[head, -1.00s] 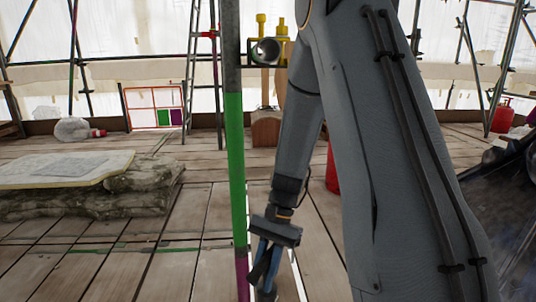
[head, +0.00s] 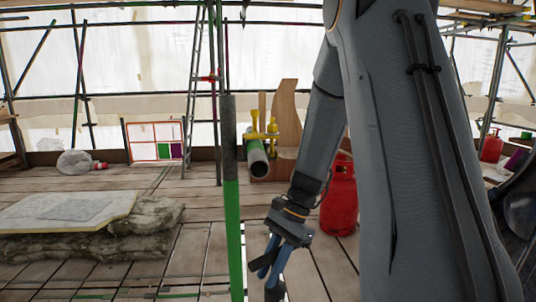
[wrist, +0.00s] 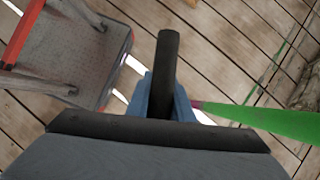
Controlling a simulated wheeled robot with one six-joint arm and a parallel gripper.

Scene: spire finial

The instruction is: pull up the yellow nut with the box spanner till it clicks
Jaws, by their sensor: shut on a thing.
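I cannot tell which yellow part is the nut. My gripper (head: 270,268) hangs low, well below the clamp and right of the pole. Its blue fingers are shut on a dark bar, apparently the box spanner (head: 263,259). In the wrist view, the dark bar (wrist: 167,65) stands out from between the blue fingers (wrist: 162,100). Its working end is not clear.
The pole's green length (wrist: 265,118) passes close to the fingers in the wrist view. A red-edged grey step (wrist: 72,52) is at upper left there. A red gas bottle (head: 340,197) stands right of my forearm. A board on sacks (head: 65,208) lies left.

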